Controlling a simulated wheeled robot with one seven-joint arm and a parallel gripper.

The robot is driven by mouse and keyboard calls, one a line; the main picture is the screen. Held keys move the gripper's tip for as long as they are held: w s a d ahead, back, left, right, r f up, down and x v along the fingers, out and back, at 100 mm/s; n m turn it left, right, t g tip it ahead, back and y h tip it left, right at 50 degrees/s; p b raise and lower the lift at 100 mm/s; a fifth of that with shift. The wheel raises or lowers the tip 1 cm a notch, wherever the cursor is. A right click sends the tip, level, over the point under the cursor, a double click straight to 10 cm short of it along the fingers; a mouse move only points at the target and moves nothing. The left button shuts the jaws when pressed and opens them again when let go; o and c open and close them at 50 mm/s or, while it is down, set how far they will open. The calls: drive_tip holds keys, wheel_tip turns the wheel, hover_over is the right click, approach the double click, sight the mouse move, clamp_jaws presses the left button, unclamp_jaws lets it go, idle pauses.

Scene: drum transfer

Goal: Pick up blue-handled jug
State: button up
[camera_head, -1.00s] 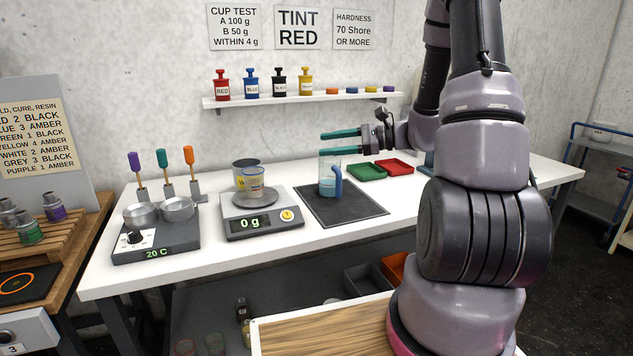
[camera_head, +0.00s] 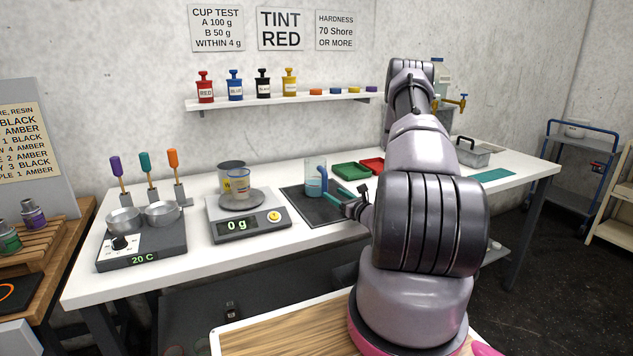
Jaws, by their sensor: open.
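The blue-handled jug (camera_head: 313,187) is clear, with blue liquid in its lower part, and stands upright on a dark mat (camera_head: 300,206). Its blue handle (camera_head: 323,178) is on its right side, towards my gripper. My gripper (camera_head: 331,192) is open, with its teal fingers low over the mat at the jug's front right. The fingertips point left towards the handle. I cannot tell whether they touch it or have the handle between them.
A scale (camera_head: 249,225) reading 0 g, with cups on it, stands left of the mat. A green tray (camera_head: 350,171) and a red tray (camera_head: 372,165) lie behind right. A hot plate (camera_head: 142,245) with pans stands at the left. A shelf (camera_head: 290,99) of pump bottles runs above.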

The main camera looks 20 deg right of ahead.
sight(326, 190)
drive_tip(key=w, duration=0.2)
drive_tip(key=w+a, duration=0.1)
drive_tip(key=w, duration=0.3)
drive_tip(key=shift+w+a+f, duration=0.1)
drive_tip(key=shift+w+a, duration=0.1)
drive_tip(key=shift+a, duration=0.05)
drive_tip(key=shift+c, duration=0.4)
clamp_jaws()
